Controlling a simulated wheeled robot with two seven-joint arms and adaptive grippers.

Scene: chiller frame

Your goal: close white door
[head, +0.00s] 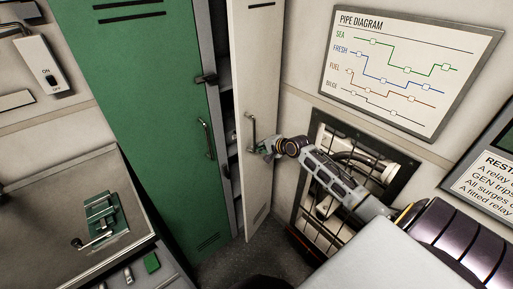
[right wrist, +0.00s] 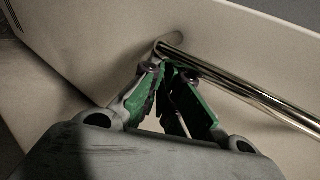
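The white door (head: 262,75) is a tall, narrow locker door standing ajar, with dark shelves showing in the gap at its left. Its upright metal bar handle (head: 252,132) also shows in the right wrist view (right wrist: 250,98). My right gripper (head: 263,149) is at the handle's lower end. In the right wrist view its green-padded fingertips (right wrist: 167,72) are drawn together close by the end of the bar, and the bar runs off to the right past them. I see no bar clearly between the pads, and contact is not clear. My left gripper is out of view.
A closed green door (head: 145,100) stands left of the white one. A bench (head: 45,190) with a green latch device (head: 102,217) is at the lower left. A framed pipe opening (head: 350,170) is at the right, behind my right arm. Dark floor (head: 250,262) is clear below the doors.

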